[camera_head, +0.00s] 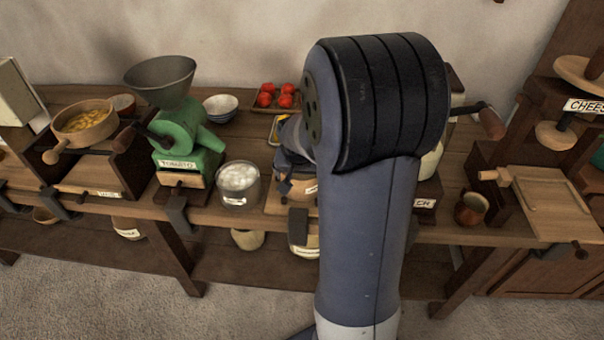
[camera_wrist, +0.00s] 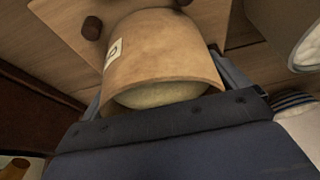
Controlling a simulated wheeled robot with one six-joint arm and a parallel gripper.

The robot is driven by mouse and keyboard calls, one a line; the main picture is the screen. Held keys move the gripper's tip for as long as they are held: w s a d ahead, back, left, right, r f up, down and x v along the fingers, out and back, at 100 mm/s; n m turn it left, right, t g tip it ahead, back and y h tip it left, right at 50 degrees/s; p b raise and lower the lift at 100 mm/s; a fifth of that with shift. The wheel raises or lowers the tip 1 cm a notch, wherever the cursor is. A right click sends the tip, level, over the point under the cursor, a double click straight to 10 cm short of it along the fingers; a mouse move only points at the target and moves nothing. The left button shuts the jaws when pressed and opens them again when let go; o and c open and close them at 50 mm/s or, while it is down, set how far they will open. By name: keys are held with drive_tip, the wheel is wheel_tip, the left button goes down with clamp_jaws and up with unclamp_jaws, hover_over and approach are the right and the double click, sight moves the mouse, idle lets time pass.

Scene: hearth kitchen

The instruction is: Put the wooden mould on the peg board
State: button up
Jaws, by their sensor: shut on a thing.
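The wooden mould (camera_wrist: 165,45) is a tan, round-walled vessel with a small paper label and a pale, rounded surface showing at its near opening. My gripper (camera_wrist: 165,88) is shut on it, one finger on each side. In the head view the mould (camera_head: 298,187) shows only partly, left of my arm, low over the table. A light wooden board with dark pegs, which looks like the peg board (camera_wrist: 62,14), lies beyond the mould in the wrist view. Its edge (camera_head: 277,207) also shows in the head view. I cannot tell whether the mould touches it.
A glass bucket of white balls (camera_head: 238,184) stands just left. The green tomato mill (camera_head: 186,140) is farther left, and a tray of tomatoes (camera_head: 277,98) is behind. A brown jug (camera_head: 471,208) and a wooden press board (camera_head: 548,200) are on the right.

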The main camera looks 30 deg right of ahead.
drive_tip(key=shift+f, duration=0.1)
drive_tip(key=o, duration=1.1)
drive_tip(key=shift+a+r, duration=0.1)
drive_tip(key=shift+r, duration=0.45)
drive_tip(key=p+v, duration=0.1)
drive_tip(key=v, duration=1)
drive_tip(key=shift+s+r, duration=0.1)
drive_tip(key=shift+s, duration=0.05)
